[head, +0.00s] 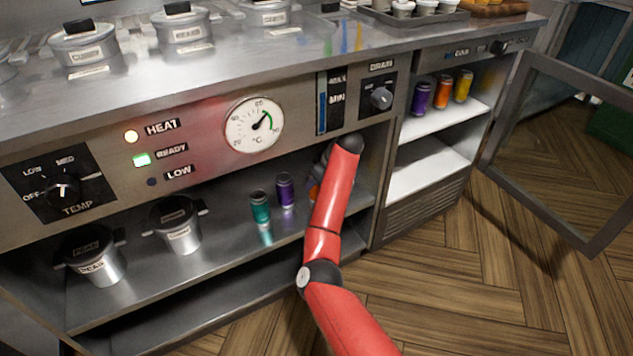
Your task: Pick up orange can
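My red arm reaches into the open shelf under the counter. My gripper (318,172) is mostly hidden behind the arm, and I cannot see whether its fingers are open or shut. A sliver of an orange can (313,192) shows at the arm's left edge, at the gripper; the rest is hidden, and I cannot tell whether it is held. Another orange can (442,92) stands upright in the open cooler at the right, between a purple can (421,96) and a yellow can (463,86).
A teal can (260,207) and a purple can (285,190) stand on the shelf left of my gripper. Two lidded pots (177,226) (95,259) stand farther left. The glass cooler door (567,150) is swung open at the right. The counter overhangs the shelf.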

